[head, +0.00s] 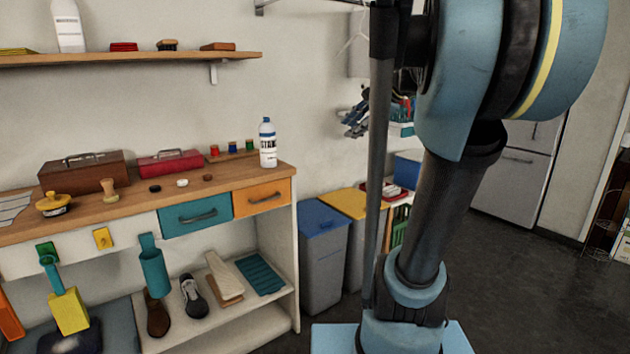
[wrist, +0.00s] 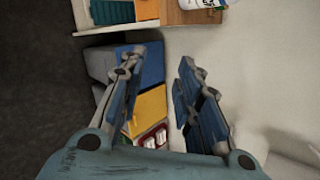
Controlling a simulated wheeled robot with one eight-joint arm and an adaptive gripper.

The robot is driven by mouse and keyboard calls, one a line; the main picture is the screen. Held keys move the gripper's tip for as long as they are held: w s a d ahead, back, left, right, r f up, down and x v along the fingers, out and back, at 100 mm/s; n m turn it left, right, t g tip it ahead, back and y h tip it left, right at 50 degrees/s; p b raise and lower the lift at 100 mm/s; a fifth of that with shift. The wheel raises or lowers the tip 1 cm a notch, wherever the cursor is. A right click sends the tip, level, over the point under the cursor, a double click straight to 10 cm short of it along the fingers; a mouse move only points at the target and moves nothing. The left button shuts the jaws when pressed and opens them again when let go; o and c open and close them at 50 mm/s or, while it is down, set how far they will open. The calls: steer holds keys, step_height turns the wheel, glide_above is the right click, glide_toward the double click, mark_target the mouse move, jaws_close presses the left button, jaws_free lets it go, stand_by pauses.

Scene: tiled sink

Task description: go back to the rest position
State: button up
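My gripper (wrist: 160,95) shows in the wrist view with its two fingers well apart and nothing between them. It is open and empty. Behind the fingers are the bins and the wall, at a distance.
A wooden workbench (head: 115,215) with drawers stands at the left, with a white bottle (head: 267,145) near its right end. A blue-lidded bin (head: 322,255) and a yellow-lidded bin (head: 356,203) stand beside it. Dark floor (head: 520,290) is clear at the right.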

steer(key=s+d+f+n+g+h, duration=0.2)
steer(key=s+f+n, duration=0.4)
steer(key=s+f, duration=0.6)
steer(key=s+d+f+n+g+h, duration=0.2)
steer(key=s+d+f+n+h, duration=0.3)
steer(key=s+f, duration=0.7)
step_height(320, 180, down, 7)
steer(key=n, duration=0.2)
steer(key=shift+s+n, duration=0.15)
steer(key=shift+n, duration=0.15)
steer(key=shift+w+f, duration=0.2)
steer(key=shift+w, duration=0.3)
